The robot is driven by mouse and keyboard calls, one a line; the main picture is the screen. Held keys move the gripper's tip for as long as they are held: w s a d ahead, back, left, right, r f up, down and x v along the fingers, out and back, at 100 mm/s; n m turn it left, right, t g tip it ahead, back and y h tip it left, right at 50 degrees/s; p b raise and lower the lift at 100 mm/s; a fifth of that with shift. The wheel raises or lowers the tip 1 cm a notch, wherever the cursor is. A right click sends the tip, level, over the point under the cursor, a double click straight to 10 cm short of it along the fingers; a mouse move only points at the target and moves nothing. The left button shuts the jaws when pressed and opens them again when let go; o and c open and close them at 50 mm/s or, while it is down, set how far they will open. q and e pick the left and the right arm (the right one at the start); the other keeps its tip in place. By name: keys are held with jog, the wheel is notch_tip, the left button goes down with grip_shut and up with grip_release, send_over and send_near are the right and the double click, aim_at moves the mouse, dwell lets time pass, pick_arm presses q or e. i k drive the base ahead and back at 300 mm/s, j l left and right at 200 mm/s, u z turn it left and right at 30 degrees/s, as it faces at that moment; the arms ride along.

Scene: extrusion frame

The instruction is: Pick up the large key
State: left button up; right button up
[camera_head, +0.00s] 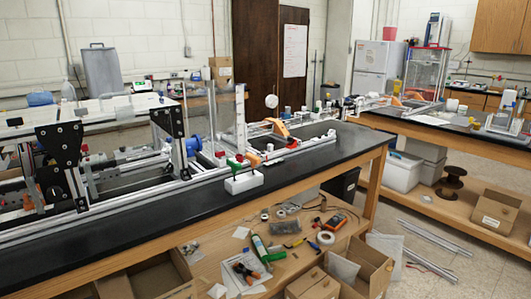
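A small white block (244,182) stands at the front edge of the black bench top, right of the picture's middle-left. A green-handled tool (235,163) and an orange-red-handled tool (254,160) stand upright in or on it, side by side. They look like T-handled keys, the only likely keys I see. They are too small for me to tell which is larger. Neither of my grippers is in view.
A metal extrusion frame with rails (70,160) fills the left of the black bench top (335,150). The wooden lower shelf (215,250) holds tape, pliers, a multimeter and cardboard boxes (365,265). The bench's front strip right of the white block looks clear.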

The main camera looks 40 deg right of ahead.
aim_at(254, 160)
jog(key=i+l+z, duration=0.85)
jog(key=l+z, duration=0.15)
jog(key=l, duration=0.1)
